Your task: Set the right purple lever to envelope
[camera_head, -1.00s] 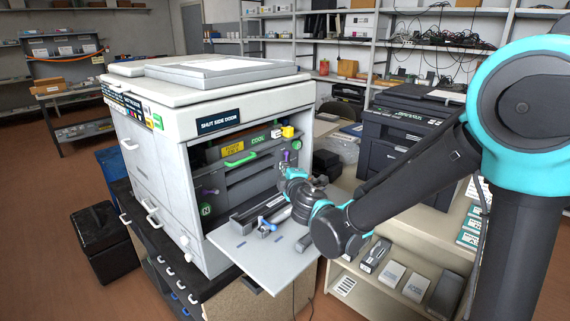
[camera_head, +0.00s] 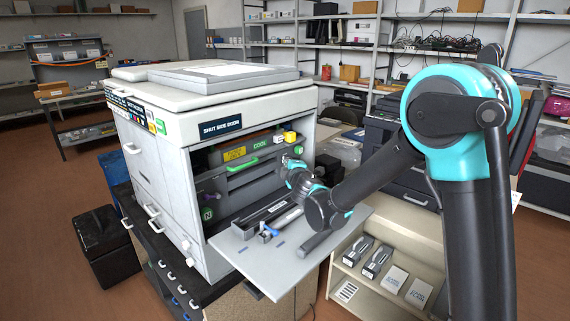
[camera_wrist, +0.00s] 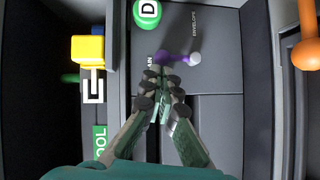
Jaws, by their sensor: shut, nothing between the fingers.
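The right purple lever (camera_wrist: 170,57) shows in the wrist view, lying nearly level in the picture with a pale grey knob (camera_wrist: 195,58) at its right end. The word ENVELOPE (camera_wrist: 193,25) is printed above that knob. A partly hidden label ending in "AIN" (camera_wrist: 149,65) is at the lever's left end. My gripper (camera_wrist: 161,80) is shut and empty, its tips just below the lever's left part; I cannot tell whether they touch it. In the head view, my gripper (camera_head: 291,163) reaches into the printer's open side and I cannot make out the lever clearly.
A green D knob (camera_wrist: 147,13) and a yellow block (camera_wrist: 88,48) are near the lever. An orange knob (camera_wrist: 305,54) is at the right. The printer (camera_head: 160,165) has its side door (camera_head: 285,258) folded down below my arm, with a dark cartridge (camera_head: 262,212) on it.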

